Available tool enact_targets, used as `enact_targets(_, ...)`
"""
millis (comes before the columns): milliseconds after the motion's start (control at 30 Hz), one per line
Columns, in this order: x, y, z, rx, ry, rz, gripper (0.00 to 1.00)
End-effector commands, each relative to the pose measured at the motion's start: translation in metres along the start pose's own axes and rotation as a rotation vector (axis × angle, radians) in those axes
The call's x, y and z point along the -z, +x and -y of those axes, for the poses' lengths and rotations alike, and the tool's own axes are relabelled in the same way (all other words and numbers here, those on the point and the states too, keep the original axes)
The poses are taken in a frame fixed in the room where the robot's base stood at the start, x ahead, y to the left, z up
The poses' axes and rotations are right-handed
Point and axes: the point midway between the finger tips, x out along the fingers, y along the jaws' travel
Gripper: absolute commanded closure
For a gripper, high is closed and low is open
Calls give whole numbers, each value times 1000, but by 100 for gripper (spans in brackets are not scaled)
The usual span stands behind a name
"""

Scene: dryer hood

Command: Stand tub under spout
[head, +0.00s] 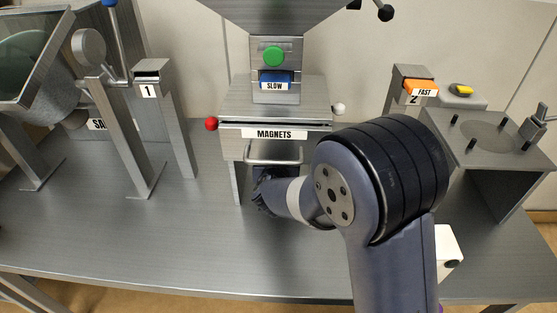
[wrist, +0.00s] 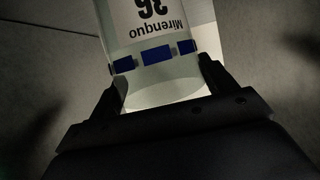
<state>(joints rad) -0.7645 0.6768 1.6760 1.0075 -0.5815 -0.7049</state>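The tub (wrist: 160,60) shows in the wrist view as a pale cylinder with blue patches and a label reading "Mirenquo 36" upside down. My gripper (wrist: 162,82) has a finger against each side of it and appears shut on it. In the head view my gripper (head: 262,190) is low beneath the housing marked MAGNETS (head: 275,133), just above the bench. The tub cannot be made out there. The spout is not clearly visible, and whether the tub touches the bench cannot be told.
A red knob (head: 211,124) and a white knob (head: 339,109) flank the housing. A post marked 1 (head: 165,110) and a slanted frame stand left. A post marked 2 (head: 412,85) and a grey stand (head: 485,138) are right. The front left bench (head: 130,245) is clear.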

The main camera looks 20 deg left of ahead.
Motion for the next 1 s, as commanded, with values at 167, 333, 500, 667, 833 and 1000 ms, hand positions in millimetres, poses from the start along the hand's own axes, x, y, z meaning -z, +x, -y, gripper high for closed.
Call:
enact_targets(167,0,0,0,0,0,2,7)
enact_targets(333,0,0,0,0,0,1,0)
enact_targets(500,2,-1,0,0,1,1,0)
enact_targets(667,5,-16,0,-1,0,2,0)
enact_targets(833,-10,-46,0,0,-2,2,0)
enact_targets(1000,-25,-82,1,1,-3,2,0)
